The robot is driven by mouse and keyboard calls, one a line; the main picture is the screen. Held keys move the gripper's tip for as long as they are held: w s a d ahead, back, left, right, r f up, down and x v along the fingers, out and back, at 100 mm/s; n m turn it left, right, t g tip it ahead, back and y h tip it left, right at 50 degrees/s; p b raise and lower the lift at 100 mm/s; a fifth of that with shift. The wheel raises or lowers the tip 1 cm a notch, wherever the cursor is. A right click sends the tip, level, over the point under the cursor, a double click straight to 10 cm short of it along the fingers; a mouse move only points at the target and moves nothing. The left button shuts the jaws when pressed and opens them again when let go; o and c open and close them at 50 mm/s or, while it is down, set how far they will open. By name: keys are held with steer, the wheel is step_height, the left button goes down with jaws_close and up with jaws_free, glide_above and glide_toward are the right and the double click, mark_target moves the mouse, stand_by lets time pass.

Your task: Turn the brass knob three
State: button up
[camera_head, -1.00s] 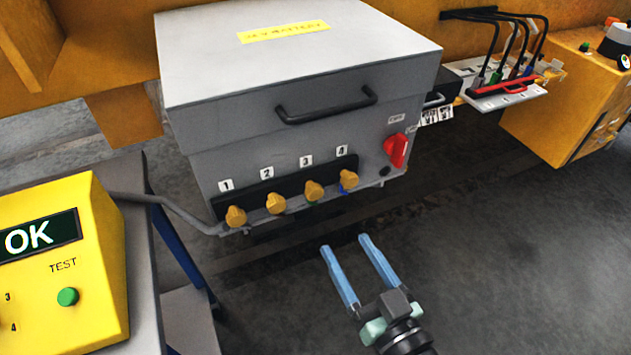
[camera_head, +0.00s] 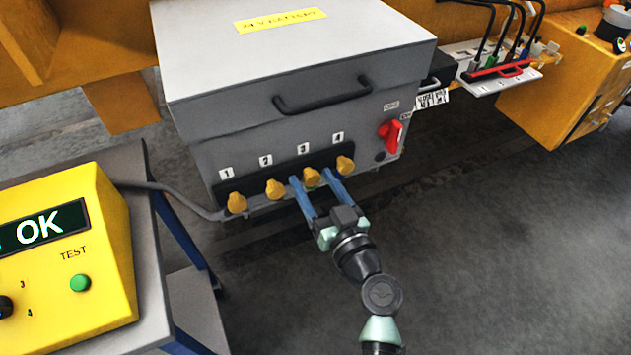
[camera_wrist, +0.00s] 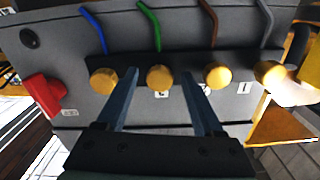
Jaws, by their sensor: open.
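Brass knob three (camera_head: 312,178) is the third in a row of brass knobs on the front of a grey box (camera_head: 235,150), under the label 3 (camera_head: 303,149). My gripper (camera_head: 310,174) is open, with one blue finger on each side of knob three. The wrist view shows knob three (camera_wrist: 159,78) between the fingertips, with gaps on both sides and nothing gripped. Knob two (camera_head: 275,189) is just left of the fingers and knob four (camera_head: 345,165) just right, in the head view.
A red rotary switch (camera_head: 391,134) is right of knob four. Knob one (camera_head: 237,202) is at the row's left end. A black handle (camera_head: 322,96) crosses the box front above. A yellow tester (camera_head: 65,260) showing OK stands at the left. Floor is clear at the right.

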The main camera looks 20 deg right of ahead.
steer(key=shift+c, duration=0.3)
jaws_close()
steer(key=shift+f+m, duration=0.1)
steer(key=shift+m, duration=0.2)
steer(key=m+b, duration=0.1)
steer(key=m, duration=0.8)
steer(key=shift+b, duration=0.35)
steer(key=m+p, duration=0.1)
steer(key=m, duration=0.4)
steer(key=shift+m, duration=0.4)
steer(key=m+p, duration=0.1)
steer(key=m, duration=0.4)
